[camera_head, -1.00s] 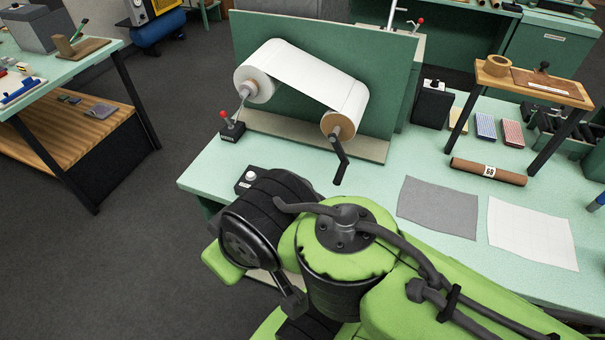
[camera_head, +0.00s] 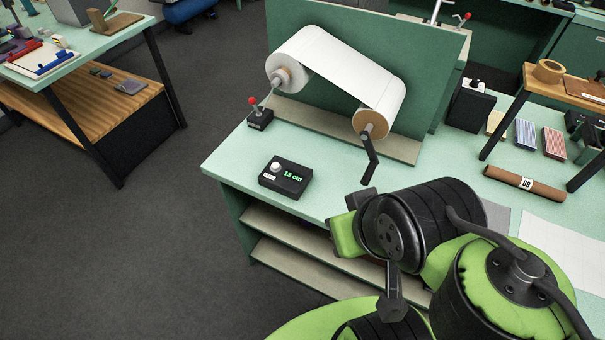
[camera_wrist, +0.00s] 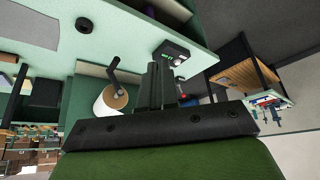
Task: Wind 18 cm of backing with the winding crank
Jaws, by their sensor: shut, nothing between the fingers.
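The winding crank (camera_head: 369,157), a dark handle, hangs down from the right roll (camera_head: 371,121), which has a brown core face. White backing (camera_head: 350,68) runs from the left roll (camera_head: 287,75) to it in front of a green panel. A black counter box (camera_head: 285,178) with a white knob has a green display that seems to read 13 cm. In the wrist view my gripper (camera_wrist: 158,68) is shut and empty. The crank (camera_wrist: 114,76) and roll (camera_wrist: 110,102) are left of the fingers, apart from them in the picture. The counter box (camera_wrist: 176,52) is just right of the fingertips.
A red-knobbed lever (camera_head: 259,115) stands on the bench left of the rolls. A brown tube (camera_head: 524,184) and a small wooden stand (camera_head: 545,92) are at the right. My arm covers the bench's front right. Bench top (camera_head: 228,158) left of the counter is clear.

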